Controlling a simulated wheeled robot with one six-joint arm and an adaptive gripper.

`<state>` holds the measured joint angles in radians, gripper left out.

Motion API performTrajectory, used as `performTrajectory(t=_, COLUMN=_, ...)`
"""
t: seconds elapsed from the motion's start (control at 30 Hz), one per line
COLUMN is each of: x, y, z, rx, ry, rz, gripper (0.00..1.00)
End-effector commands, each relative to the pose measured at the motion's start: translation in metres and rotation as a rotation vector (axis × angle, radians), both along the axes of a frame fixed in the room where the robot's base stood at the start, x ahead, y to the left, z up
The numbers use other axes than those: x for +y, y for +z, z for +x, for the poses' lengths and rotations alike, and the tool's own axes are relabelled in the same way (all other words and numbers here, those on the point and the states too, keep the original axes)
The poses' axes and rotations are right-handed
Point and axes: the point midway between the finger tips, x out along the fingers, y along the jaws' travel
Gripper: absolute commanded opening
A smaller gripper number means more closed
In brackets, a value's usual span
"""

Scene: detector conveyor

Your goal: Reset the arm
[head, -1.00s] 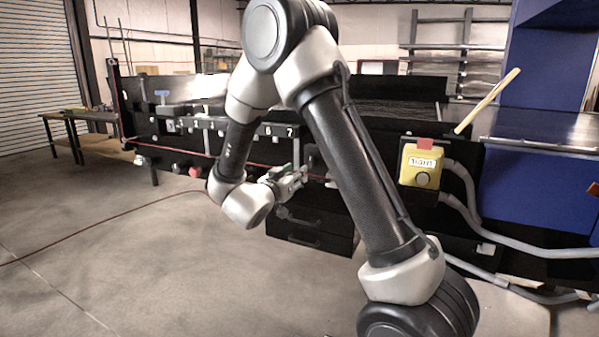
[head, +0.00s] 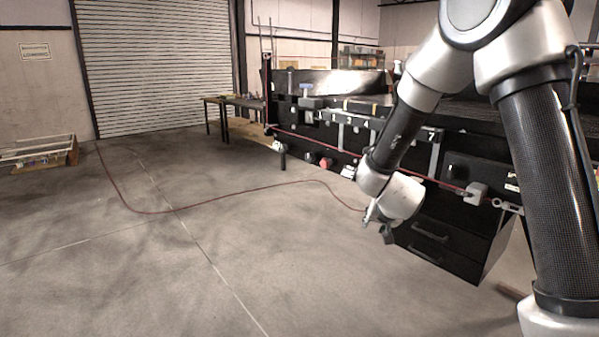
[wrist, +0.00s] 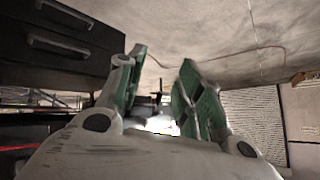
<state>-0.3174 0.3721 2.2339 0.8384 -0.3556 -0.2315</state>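My gripper (wrist: 158,95) shows in the wrist view with its two green-padded fingers spread apart and nothing between them. In the head view my gripper (head: 376,222) hangs low beside the black drawers, small and partly hidden by my wrist. My arm is folded, with the upper link at the right and the forearm pointing down to the gripper. The black drawer unit (head: 445,238) is just right of the gripper; the drawers also show at the upper left of the wrist view (wrist: 58,42).
The black conveyor machine (head: 300,125) with numbered brackets fills the right. A red hose (head: 215,199) lies across the floor. A workbench (head: 236,103) stands behind. A pallet-like rack (head: 40,152) is at far left. The floor at left and centre is open.

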Motion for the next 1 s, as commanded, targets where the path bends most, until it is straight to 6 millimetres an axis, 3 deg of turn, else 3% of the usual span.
performTrajectory(t=0.1, x=0.019, y=0.018, z=-0.056, rx=0.196, ry=0.196, rz=0.091, gripper=0.36)
performTrajectory(t=0.17, x=0.018, y=0.032, z=-0.094, rx=0.304, ry=0.283, rz=0.106, gripper=0.36)
performTrajectory(t=0.3, x=-0.015, y=0.071, z=-0.187, rx=0.525, ry=0.414, rz=0.063, gripper=0.36)
performTrajectory(t=0.5, x=-0.086, y=0.123, z=-0.292, rx=0.671, ry=0.435, rz=-0.083, gripper=0.36)
performTrajectory(t=0.6, x=-0.112, y=0.144, z=-0.321, rx=0.637, ry=0.407, rz=-0.144, gripper=0.36)
performTrajectory(t=0.7, x=-0.124, y=0.161, z=-0.332, rx=0.548, ry=0.368, rz=-0.168, gripper=0.36)
performTrajectory(t=0.87, x=-0.131, y=0.179, z=-0.34, rx=0.453, ry=0.325, rz=-0.169, gripper=0.36)
performTrajectory(t=1.0, x=-0.134, y=0.183, z=-0.342, rx=0.438, ry=0.307, rz=-0.168, gripper=0.36)
